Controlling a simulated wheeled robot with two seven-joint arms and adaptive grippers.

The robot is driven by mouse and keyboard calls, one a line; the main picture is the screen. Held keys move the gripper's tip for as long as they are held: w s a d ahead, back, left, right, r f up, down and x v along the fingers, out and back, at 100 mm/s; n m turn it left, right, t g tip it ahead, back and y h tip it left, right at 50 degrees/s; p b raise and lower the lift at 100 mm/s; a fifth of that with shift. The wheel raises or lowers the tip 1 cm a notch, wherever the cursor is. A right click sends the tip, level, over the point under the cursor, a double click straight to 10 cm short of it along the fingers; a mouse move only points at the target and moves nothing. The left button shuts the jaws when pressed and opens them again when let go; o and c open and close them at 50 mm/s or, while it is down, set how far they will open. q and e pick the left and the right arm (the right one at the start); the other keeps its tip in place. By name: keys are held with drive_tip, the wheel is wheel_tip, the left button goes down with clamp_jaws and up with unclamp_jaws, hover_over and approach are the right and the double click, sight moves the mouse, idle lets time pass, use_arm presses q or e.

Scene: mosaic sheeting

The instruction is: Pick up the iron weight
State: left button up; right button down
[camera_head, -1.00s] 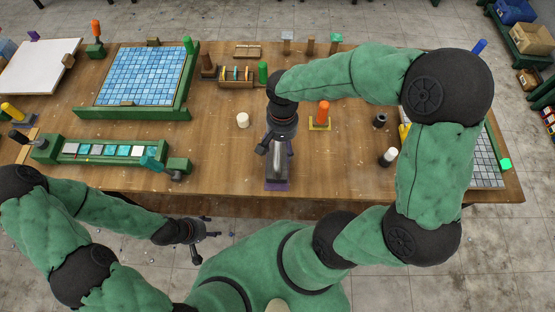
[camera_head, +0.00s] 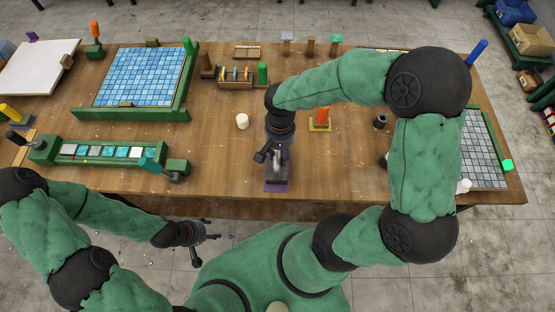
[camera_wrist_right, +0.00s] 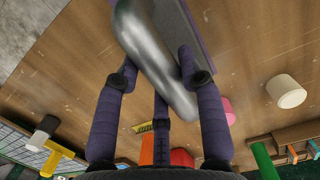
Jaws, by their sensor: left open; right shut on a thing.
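The iron weight (camera_head: 278,163) is a shiny grey metal bar at the front middle of the table, over a purple pad (camera_head: 277,187). In the right wrist view the weight (camera_wrist_right: 150,55) lies at a slant between the fingers, with the pad (camera_wrist_right: 190,22) behind it. My right gripper (camera_head: 270,157) is shut on the weight from above and hides part of it. I cannot tell whether the weight touches the pad. My left gripper (camera_head: 206,240) is open and empty, in front of the table's front edge.
A white cylinder (camera_head: 242,121) stands left of my right gripper, and an orange-topped tool (camera_head: 322,115) on a yellow base to its right. A green tile jig (camera_head: 95,152) and a blue mosaic sheet (camera_head: 140,77) lie at left. A grey mosaic (camera_head: 482,150) lies at right.

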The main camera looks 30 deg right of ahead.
drive_tip(key=shift+w+r, duration=0.1)
drive_tip(key=shift+d+r, duration=0.1)
drive_tip(key=shift+r, duration=0.4)
wheel_tip(320, 180, up, 2)
drive_tip(key=shift+r+p, duration=0.2)
drive_tip(key=shift+p, duration=0.25)
drive_tip(key=s+a+r, duration=0.1)
drive_tip(key=r, duration=0.1)
drive_tip(key=s+r+p, duration=0.1)
drive_tip(key=s+a+r, duration=0.1)
drive_tip(key=s+r, duration=0.1)
drive_tip(key=shift+a+r, duration=0.3)
drive_tip(key=shift+a, duration=0.05)
drive_tip(key=s+a+r+p, duration=0.1)
drive_tip(key=s+a+r, duration=0.3)
drive_tip(key=s, duration=0.3)
drive_tip(key=shift+s+a+p, duration=0.4)
drive_tip(key=shift+a, duration=0.05)
